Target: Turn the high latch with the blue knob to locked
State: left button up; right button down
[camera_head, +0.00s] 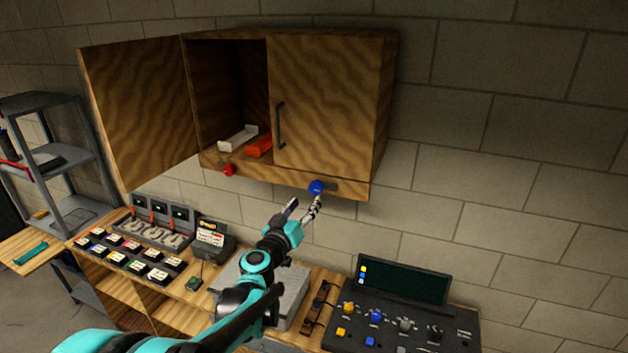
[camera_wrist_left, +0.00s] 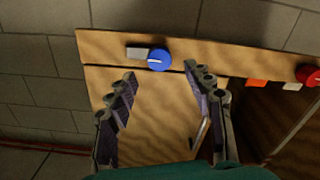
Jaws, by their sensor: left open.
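The blue knob (camera_head: 316,187) of the latch sits on the bottom rail of the wooden wall cabinet (camera_head: 350,188), under its shut right door. A small grey latch plate (camera_head: 332,187) lies to its right. In the left wrist view the blue knob (camera_wrist_left: 159,60) shows a white line lying roughly level, with the grey plate (camera_wrist_left: 137,53) at its left. My left gripper (camera_head: 302,207) is open and empty just below the knob; in the left wrist view its fingers (camera_wrist_left: 158,82) stand apart, short of the knob. My right gripper is not in view.
The cabinet's left door (camera_head: 138,110) hangs open. A red knob (camera_head: 228,170) sits on the same rail to the left. A white tray (camera_head: 238,138) and an orange-red one (camera_head: 259,146) lie inside. Below is a bench with a grey box (camera_head: 290,290) and a black control panel (camera_head: 400,325).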

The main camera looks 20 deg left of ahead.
aim_at(315, 191)
pick_arm(q)
jog(key=w+p, duration=0.1)
jog(key=w, duration=0.6)
jog(key=shift+w+p, duration=0.2)
jog(key=shift+p, duration=0.1)
jog(key=shift+c, duration=0.3)
jog(key=c, duration=1.1)
